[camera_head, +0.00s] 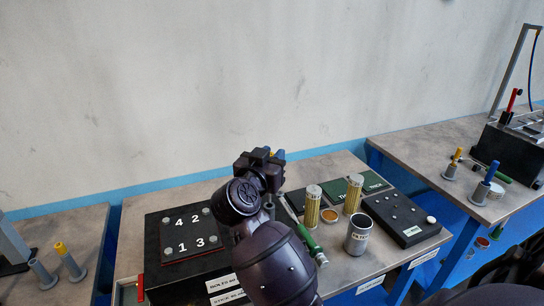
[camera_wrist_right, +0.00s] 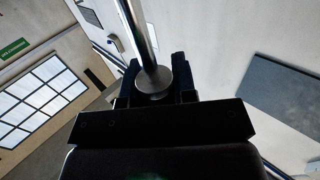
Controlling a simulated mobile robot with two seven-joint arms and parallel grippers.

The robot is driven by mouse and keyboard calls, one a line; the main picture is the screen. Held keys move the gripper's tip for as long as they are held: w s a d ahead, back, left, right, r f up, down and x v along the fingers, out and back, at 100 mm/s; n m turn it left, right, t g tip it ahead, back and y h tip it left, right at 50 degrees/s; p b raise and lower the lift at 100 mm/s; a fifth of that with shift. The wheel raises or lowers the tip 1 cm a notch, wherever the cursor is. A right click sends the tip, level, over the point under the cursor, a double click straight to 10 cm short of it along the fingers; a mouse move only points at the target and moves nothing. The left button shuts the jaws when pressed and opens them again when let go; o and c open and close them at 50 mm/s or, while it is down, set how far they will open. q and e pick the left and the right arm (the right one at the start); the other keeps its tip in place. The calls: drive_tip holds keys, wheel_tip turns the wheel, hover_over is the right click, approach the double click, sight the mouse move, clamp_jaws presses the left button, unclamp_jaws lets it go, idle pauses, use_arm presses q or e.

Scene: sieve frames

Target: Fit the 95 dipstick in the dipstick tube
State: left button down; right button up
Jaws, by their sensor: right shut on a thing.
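My right gripper (camera_head: 262,168) is raised over the back of the middle table. In the right wrist view its jaws (camera_wrist_right: 157,88) are shut around a round grey piece with a metal rod (camera_wrist_right: 138,30) running away from it, which looks like the dipstick; no 95 mark is readable. Small blue and yellow bits show at the jaws in the head view. An upright grey tube (camera_head: 42,273) stands on the left table, beside another with a yellow top (camera_head: 62,249). I cannot tell which is the dipstick tube. My left gripper is not in view.
The middle table holds a black box numbered 1 to 4 (camera_head: 175,272), two yellow mesh cylinders (camera_head: 312,207), a grey cup (camera_head: 358,235), a green-handled tool (camera_head: 308,238) and a black block with pegs (camera_head: 400,218). Yellow- and blue-handled pieces (camera_head: 487,183) stand in bases on the right table.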

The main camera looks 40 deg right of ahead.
wheel_tip(320, 180, down, 11)
drive_tip(key=shift+r, duration=0.15)
idle(5.9)
drive_tip(key=o, duration=1)
drive_tip(key=shift+a, duration=0.15)
